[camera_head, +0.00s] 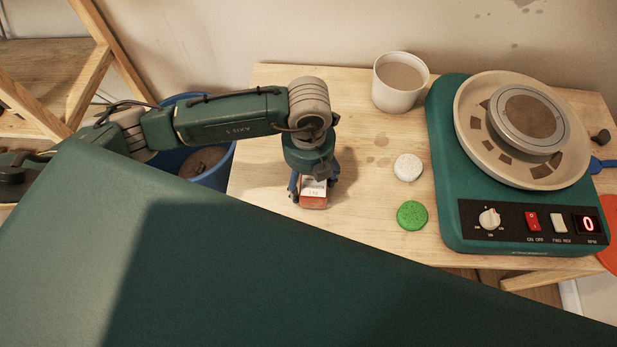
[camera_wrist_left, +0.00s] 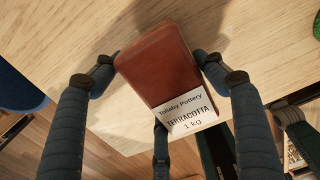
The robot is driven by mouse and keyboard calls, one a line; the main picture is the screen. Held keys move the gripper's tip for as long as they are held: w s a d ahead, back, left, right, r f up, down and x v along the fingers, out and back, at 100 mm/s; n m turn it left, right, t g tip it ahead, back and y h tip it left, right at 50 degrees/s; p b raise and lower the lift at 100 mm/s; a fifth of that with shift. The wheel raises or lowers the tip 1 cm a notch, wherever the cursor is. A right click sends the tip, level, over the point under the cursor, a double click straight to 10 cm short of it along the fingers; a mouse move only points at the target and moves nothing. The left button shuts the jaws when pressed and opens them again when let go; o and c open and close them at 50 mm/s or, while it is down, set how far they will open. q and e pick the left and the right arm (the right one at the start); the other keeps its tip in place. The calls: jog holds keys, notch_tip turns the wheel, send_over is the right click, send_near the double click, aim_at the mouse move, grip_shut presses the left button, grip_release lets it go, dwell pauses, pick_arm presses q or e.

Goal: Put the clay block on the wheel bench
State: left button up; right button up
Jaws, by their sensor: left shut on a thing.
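The clay block (camera_wrist_left: 158,62) is a reddish-brown block with a white label reading "Tollaby Pottery TERRACOTTA 1 kg". My left gripper (camera_wrist_left: 158,75) is shut on it, with fingers on both sides. In the head view the block (camera_head: 313,201) shows below my left gripper (camera_head: 312,188), over the left front part of the wheel bench (camera_head: 345,222). I cannot tell whether the block touches the bench top. The bench is a light wooden table. My right gripper is not in view.
The green pottery wheel (camera_head: 446,170) fills the right of the bench. A white cup (camera_head: 400,82) stands at the back. A white disc (camera_head: 408,167) and a green disc (camera_head: 412,215) lie between block and wheel. A blue bucket (camera_head: 222,175) stands left of the bench.

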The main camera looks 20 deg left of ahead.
pick_arm(q)
jog(key=shift+w+f, duration=0.1)
jog(key=shift+f, duration=0.3)
jog(key=shift+f, duration=0.2)
jog(key=o, duration=1.9)
jog(key=shift+o, duration=0.2)
jog(key=shift+r, duration=0.1)
jog(key=shift+r, duration=0.2)
notch_tip(320, 180, up, 12)
jog(key=shift+f+b, duration=0.15)
jog(key=shift+b, duration=0.6)
